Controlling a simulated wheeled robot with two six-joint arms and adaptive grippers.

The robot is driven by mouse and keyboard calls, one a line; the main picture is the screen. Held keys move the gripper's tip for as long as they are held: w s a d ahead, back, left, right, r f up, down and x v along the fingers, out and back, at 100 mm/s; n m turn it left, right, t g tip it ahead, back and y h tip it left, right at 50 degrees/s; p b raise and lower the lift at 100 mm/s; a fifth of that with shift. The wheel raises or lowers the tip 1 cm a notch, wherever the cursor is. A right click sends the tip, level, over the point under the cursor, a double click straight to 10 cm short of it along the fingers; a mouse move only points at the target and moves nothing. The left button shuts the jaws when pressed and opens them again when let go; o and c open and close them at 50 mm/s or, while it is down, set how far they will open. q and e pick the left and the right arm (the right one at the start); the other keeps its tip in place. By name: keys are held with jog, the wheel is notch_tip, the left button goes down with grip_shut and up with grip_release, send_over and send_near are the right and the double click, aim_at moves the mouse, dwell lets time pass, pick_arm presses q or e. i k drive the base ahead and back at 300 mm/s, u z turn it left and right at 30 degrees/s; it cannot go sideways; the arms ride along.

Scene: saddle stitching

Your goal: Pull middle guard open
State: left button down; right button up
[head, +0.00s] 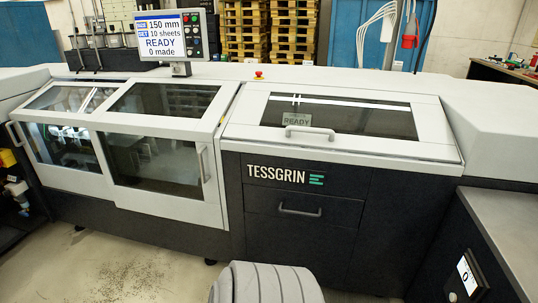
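The middle guard (152,123) is a pale grey frame with a sloped upper window and an upright front window, left of centre on the stitching machine. It looks closed. Its vertical bar handle (203,165) is at the right side of its front. The left guard (62,117) adjoins it on the left, with a handle (15,134) at its far left edge. The right guard (330,140) lies flat and looks closed, with a bar handle (310,132) on its front edge. Neither of my grippers is in view.
A dark front panel with a drawer handle (300,210) is below the right guard. A screen (163,36) reading READY stands behind the middle guard, and a red button (259,74) sits on the top. A grey table (505,225) is at right. Floor in front is clear.

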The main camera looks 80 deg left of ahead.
aim_at(154, 147)
jog(key=u, duration=3.8)
jog(key=i, duration=1.4)
jog(key=z, duration=1.25)
